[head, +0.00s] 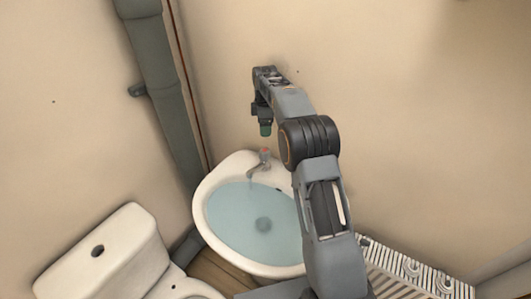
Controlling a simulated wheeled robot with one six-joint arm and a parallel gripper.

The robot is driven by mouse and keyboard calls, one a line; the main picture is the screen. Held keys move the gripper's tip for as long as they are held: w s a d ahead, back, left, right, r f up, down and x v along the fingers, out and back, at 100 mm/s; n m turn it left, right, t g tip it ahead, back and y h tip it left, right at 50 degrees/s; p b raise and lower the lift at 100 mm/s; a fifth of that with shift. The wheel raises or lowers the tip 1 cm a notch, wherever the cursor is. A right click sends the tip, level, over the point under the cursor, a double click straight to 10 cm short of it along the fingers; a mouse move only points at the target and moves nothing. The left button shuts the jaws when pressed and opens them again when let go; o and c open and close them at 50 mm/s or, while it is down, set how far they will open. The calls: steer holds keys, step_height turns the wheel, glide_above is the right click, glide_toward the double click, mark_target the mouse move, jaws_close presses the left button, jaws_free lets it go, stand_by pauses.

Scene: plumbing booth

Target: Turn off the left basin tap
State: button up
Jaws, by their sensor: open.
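The white basin (205,213) stands against the wall and holds bluish water. Its tap (262,163) rises from the back rim, with a small reddish top and a spout over the bowl. A thin stream seems to fall from the spout, but it is too small to be sure. My gripper (265,130) is open and points down, a little above the tap and apart from it. Its fingers look small and dark with a greenish tip. My arm hides the right part of the basin. Only one tap shows on this basin.
A white toilet (118,254) stands at the lower left. A thick grey pipe (165,95) runs down the wall left of the basin. A striped grate-like surface with round fittings (412,268) lies at the lower right. The wall above the basin is bare.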

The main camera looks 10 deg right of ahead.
mark_target(265, 150)
steer(key=shift+n, duration=0.4)
step_height(265, 150, down, 14)
steer(key=shift+r+p, duration=0.1)
steer(key=shift+p, duration=0.5)
steer(key=shift+c, duration=0.4)
steer(key=c, duration=0.8)
steer(key=shift+c, duration=0.2)
